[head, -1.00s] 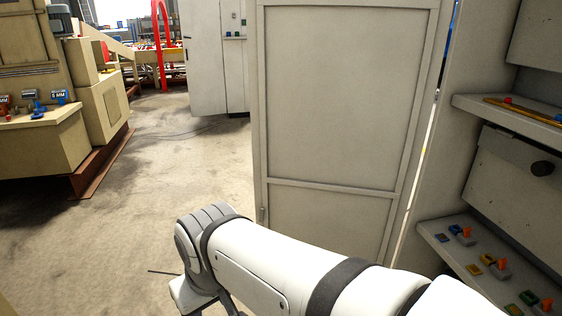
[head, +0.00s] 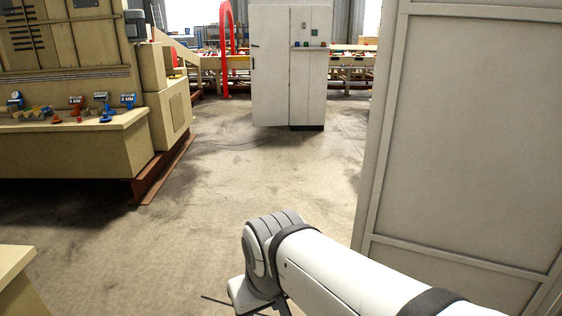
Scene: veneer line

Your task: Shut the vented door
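No louvres or vent slots on a door can be made out now. A large plain grey framed panel (head: 468,140) stands upright close by on the right, cut off by the picture edge; I cannot tell whether it is the vented door. A light grey cabinet (head: 310,75) stands farther back, with a tall left panel (head: 270,75) carrying a small dark handle. That panel may stand ajar; I cannot tell. My arm reaches in from the lower right, in front of the near panel's lower part. My gripper's fingers are not visible past the wrist.
A beige machine (head: 75,150) with small coloured controls on its ledge stands at left on a red-brown base. A beige corner (head: 15,270) juts in at lower left. Bare concrete floor (head: 215,205) lies open between the machine and the near panel. A red arched frame (head: 226,50) stands behind.

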